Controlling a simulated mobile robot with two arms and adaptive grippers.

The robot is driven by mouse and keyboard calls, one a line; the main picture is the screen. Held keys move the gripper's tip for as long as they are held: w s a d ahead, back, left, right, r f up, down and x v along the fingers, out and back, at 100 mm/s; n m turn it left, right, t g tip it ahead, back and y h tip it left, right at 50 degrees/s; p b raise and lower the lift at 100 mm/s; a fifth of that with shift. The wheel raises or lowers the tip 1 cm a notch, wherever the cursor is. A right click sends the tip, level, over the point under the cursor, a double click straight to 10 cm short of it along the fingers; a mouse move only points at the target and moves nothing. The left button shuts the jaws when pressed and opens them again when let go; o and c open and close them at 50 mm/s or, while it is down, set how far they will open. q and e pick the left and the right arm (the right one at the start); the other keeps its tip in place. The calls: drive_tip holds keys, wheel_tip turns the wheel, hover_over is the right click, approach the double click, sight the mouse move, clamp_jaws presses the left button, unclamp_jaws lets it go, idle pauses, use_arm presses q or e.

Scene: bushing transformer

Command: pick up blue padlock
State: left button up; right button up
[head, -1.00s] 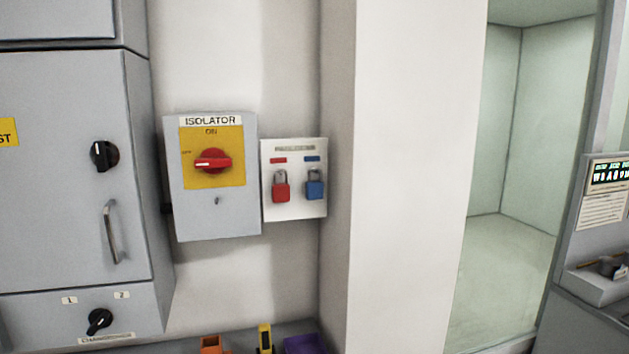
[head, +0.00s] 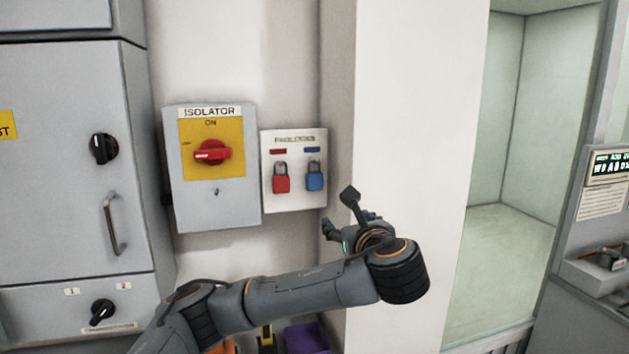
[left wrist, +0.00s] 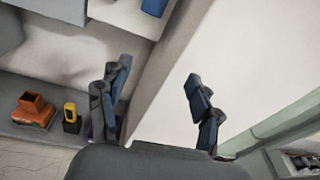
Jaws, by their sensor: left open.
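The blue padlock (head: 315,176) hangs by its shackle on the white padlock board (head: 296,203), right of the red padlock (head: 281,178). In the left wrist view a blue block at the top edge, cut off by the frame, looks like the blue padlock (left wrist: 154,6). My left gripper (head: 340,213) is open and empty, below and to the right of the padlock in the head view, apart from it. Its two spread fingers (left wrist: 158,78) show in the left wrist view with nothing between them. My right gripper is not in view.
The isolator box (head: 215,208) with a red handle is left of the board. A white wall column (head: 410,120) stands just right of it. A grey cabinet (head: 60,190) is at far left. Below are an orange item (left wrist: 35,110), a yellow device (left wrist: 70,112) and a purple bin (head: 306,338).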

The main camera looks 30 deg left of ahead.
use_arm(q)
drive_tip(key=y, duration=0.2)
approach(316, 178)
drive_tip(key=p+x, duration=0.5)
drive_tip(key=x, duration=0.4)
drive_tip(key=shift+a, duration=0.1)
drive_tip(key=shift+w+a, duration=0.15)
drive_tip(key=shift+a, duration=0.1)
drive_tip(key=shift+d, duration=0.1)
drive_tip(key=c, duration=1.3)
